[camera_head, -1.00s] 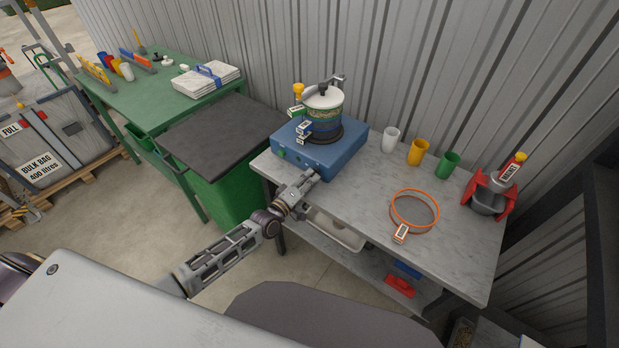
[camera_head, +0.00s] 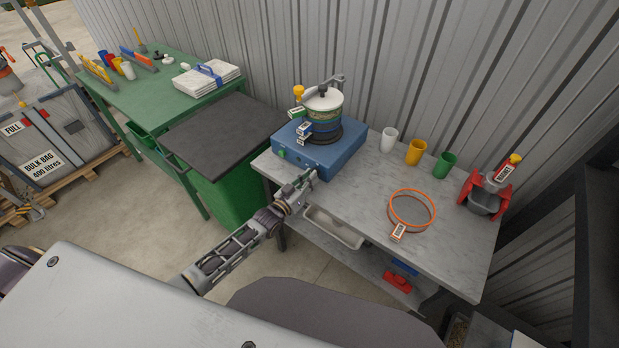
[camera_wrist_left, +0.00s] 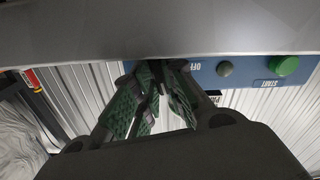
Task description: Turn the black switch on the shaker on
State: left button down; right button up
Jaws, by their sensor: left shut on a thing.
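The shaker is a blue box (camera_head: 335,152) at the left end of the grey worktop, with a stack of sieves and a white lid (camera_head: 324,103) on it. My left gripper (camera_head: 311,177) is at the right part of its front face. In the left wrist view, the green-padded fingers (camera_wrist_left: 155,88) are closed together around the black switch (camera_wrist_left: 158,67), which they mostly hide. An upside-down OFF label (camera_wrist_left: 195,66) shows beside it. A grey knob (camera_wrist_left: 225,69) and the green START button (camera_wrist_left: 285,66) are farther right there. My right gripper is out of view.
A dark-lidded green bin (camera_head: 225,130) stands left of the shaker. A corrugated wall is behind.

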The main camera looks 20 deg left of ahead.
pick_arm(q)
jog(key=shift+m, duration=1.3)
jog(key=shift+f, duration=0.1)
jog(key=c, duration=1.5)
grip_release()
jog(key=shift+v, duration=6.05)
